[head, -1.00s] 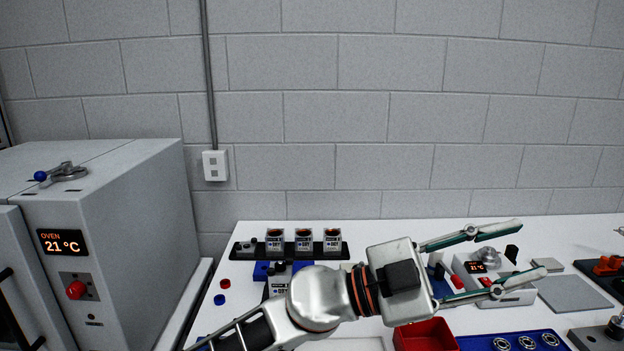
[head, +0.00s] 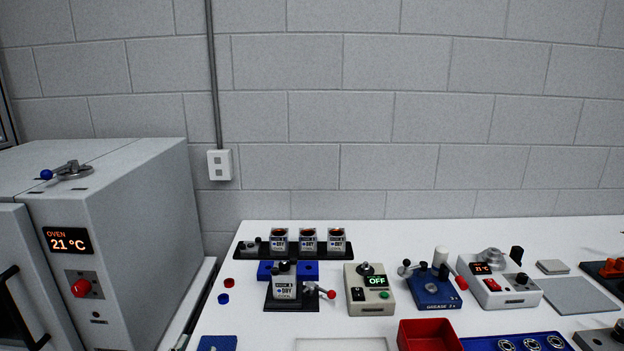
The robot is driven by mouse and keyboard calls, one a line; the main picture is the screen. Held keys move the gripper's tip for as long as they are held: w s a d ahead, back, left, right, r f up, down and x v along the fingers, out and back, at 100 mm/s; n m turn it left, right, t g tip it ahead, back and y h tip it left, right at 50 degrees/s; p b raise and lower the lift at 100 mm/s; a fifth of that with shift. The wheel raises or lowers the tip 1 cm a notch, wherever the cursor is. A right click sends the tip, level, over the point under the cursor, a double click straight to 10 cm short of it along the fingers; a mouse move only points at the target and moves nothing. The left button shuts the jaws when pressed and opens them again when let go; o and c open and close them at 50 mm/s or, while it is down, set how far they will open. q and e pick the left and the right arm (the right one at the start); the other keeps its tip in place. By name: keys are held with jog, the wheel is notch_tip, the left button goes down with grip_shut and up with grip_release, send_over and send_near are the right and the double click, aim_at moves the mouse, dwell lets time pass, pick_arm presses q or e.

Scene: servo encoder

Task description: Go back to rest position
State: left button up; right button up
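Neither of my grippers shows in the head view now, and no arm crosses the white table (head: 395,233). Whether the grippers are open or shut cannot be seen.
An oven (head: 150,235) reading 21 °C stands at the left. The table holds a black rack (head: 350,252) with several containers, a beige box (head: 370,293) reading OFF, a blue grease unit (head: 433,292), a grey device (head: 500,290), a red bin (head: 428,335) and a blue tray (head: 475,345).

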pick_arm(q)
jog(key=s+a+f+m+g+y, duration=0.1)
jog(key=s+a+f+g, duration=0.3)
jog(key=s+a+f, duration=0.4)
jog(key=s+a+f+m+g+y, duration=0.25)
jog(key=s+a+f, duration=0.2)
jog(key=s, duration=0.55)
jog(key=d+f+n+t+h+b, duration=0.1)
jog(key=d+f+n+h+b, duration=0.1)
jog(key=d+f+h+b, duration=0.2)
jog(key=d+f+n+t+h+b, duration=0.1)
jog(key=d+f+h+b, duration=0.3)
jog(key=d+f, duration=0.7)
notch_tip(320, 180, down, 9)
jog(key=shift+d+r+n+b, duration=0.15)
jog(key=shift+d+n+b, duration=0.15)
jog(key=shift+b, duration=0.3)
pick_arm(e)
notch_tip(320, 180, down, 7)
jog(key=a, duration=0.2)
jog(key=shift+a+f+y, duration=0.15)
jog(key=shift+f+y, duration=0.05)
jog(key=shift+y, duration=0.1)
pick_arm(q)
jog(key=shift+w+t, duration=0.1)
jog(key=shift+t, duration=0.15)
